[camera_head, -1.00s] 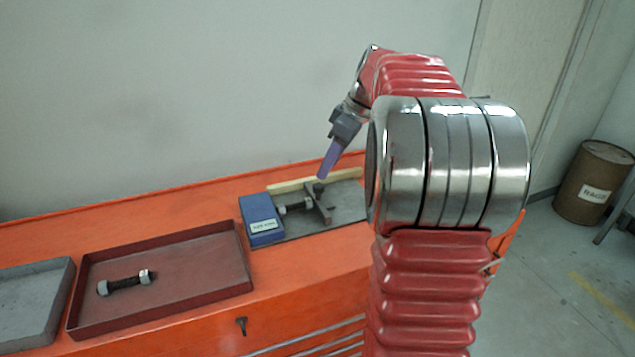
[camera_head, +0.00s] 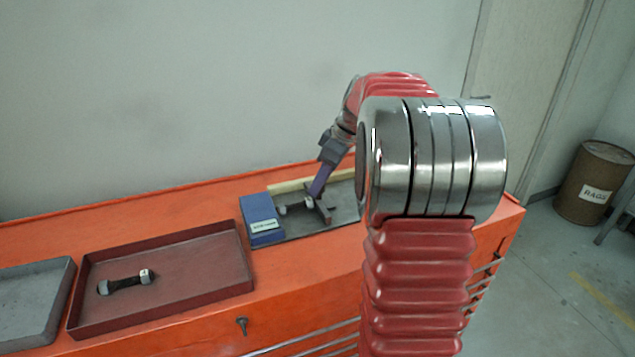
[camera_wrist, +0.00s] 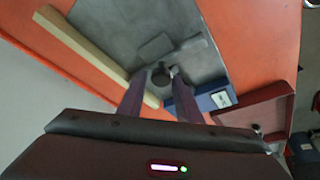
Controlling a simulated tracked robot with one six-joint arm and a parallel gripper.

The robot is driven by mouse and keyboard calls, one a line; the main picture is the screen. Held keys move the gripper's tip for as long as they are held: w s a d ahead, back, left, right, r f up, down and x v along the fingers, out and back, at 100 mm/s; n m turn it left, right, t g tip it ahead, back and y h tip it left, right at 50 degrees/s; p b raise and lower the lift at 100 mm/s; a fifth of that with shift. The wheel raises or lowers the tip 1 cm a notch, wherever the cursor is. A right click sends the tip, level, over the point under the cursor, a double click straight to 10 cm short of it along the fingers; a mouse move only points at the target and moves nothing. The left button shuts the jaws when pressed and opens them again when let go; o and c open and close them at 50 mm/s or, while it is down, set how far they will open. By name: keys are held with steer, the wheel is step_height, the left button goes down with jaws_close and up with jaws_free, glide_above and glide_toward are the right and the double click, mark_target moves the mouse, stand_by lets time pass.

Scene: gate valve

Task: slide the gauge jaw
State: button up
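The gauge has a blue block (camera_head: 261,218) at the left end of a grey plate (camera_head: 346,205). A grey jaw (camera_head: 323,212) stands on the plate to the right of the block. A bolt (camera_head: 289,209) lies between block and jaw, partly hidden. My gripper (camera_head: 316,194) points down at the top of the jaw. In the wrist view its two fingers (camera_wrist: 158,82) are apart, one on each side of a dark round knob (camera_wrist: 160,77) on the jaw. Whether they touch it I cannot tell. The blue block (camera_wrist: 212,98) also shows there.
A pale wooden strip (camera_head: 290,184) runs along the plate's back edge. A red tray (camera_head: 200,268) with another bolt (camera_head: 127,282) and a grey tray (camera_head: 35,300) are at left on the orange bench (camera_head: 160,212). A brown drum (camera_head: 592,182) stands at far right.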

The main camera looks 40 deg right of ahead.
jaws_close()
stand_by(0.4)
